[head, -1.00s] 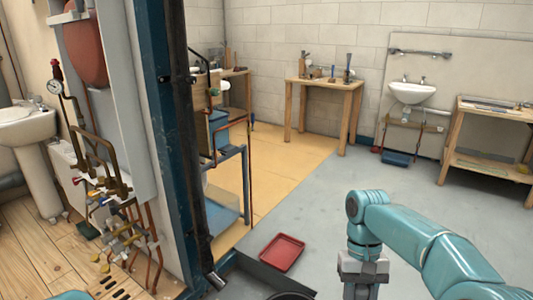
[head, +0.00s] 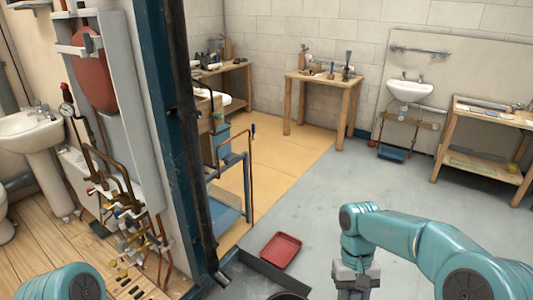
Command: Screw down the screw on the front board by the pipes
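Copper and brass pipes (head: 122,188) with valves and a gauge run down the left side of the head view, in front of a pale upright panel (head: 143,150). Small fittings and dark slots show low down by the pipes. I cannot make out a screw or tell which part is the front board; they are too small or hidden. My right gripper (head: 354,285) hangs at the bottom edge, away from the pipes over the grey floor; its fingertips are cut off. My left arm shows only as a teal joint at the bottom left; its gripper is out of view.
A dark blue post (head: 160,120) and a black pipe (head: 190,150) stand right of the pipes. A red tray (head: 281,251) lies on the floor beside a dark ledge. Wooden benches (head: 325,82) and a sink (head: 409,90) are far back. The grey floor between is mostly clear.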

